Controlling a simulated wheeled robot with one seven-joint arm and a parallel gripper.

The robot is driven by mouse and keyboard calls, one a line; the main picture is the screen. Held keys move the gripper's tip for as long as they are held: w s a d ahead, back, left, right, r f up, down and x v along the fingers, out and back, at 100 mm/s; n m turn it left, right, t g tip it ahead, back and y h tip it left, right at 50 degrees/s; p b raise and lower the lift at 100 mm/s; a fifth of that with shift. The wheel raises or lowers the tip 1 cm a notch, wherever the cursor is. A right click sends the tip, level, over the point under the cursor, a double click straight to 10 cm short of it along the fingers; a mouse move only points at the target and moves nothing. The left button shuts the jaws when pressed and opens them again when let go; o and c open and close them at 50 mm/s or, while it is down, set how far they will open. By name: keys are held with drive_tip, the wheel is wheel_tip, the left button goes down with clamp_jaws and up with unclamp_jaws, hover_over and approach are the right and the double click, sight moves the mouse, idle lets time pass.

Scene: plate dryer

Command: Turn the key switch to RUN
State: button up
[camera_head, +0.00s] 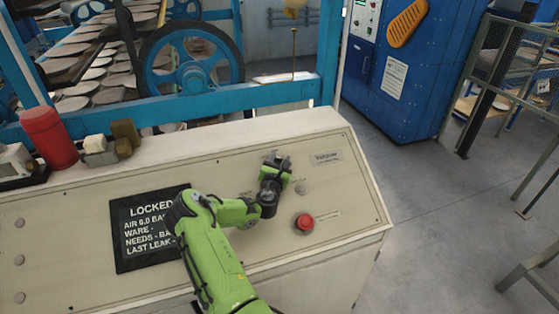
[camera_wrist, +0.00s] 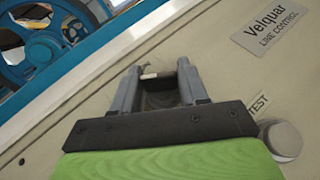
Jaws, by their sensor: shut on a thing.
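My gripper (camera_head: 277,160) is over the upper right part of the sloped cream control panel (camera_head: 340,190). In the wrist view, the two grey fingers of my gripper (camera_wrist: 160,76) are shut on the key switch (camera_wrist: 160,98), a dark part between them with a small pale piece at its far end. The fingers and the dark palm hide most of the switch and any RUN mark, so its setting cannot be read. A "TEST" label (camera_wrist: 258,104) shows just right of the palm. In the head view the key switch is hidden by my gripper.
A round grey button (camera_wrist: 284,140) sits right of the gripper. A red push button (camera_head: 304,222) stands below right. A black "LOCKED" notice (camera_head: 135,250) lies left, partly behind my arm. A red cylinder (camera_head: 48,137) and small blocks (camera_head: 124,136) rest on the panel's top ledge.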

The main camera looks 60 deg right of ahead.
drive_tip(key=m+g+y, duration=0.1)
drive_tip(key=m+g, duration=0.5)
drive_tip(key=shift+w+r, duration=0.1)
drive_tip(key=m+g+y, duration=0.2)
drive_tip(key=m+g, duration=0.1)
drive_tip(key=shift+m+b, duration=0.3)
drive_tip(key=shift+b, duration=0.1)
drive_tip(key=shift+m+g+y, duration=1.2)
drive_tip(key=shift+m, duration=0.2)
drive_tip(key=o, duration=1)
drive_tip(key=shift+c, duration=0.2)
drive_tip(key=v, duration=1.5)
drive_tip(key=shift+w+r+b, duration=0.25)
drive_tip(key=shift+r+b, duration=0.05)
drive_tip(key=shift+b, duration=0.1)
drive_tip(key=shift+a, duration=0.1)
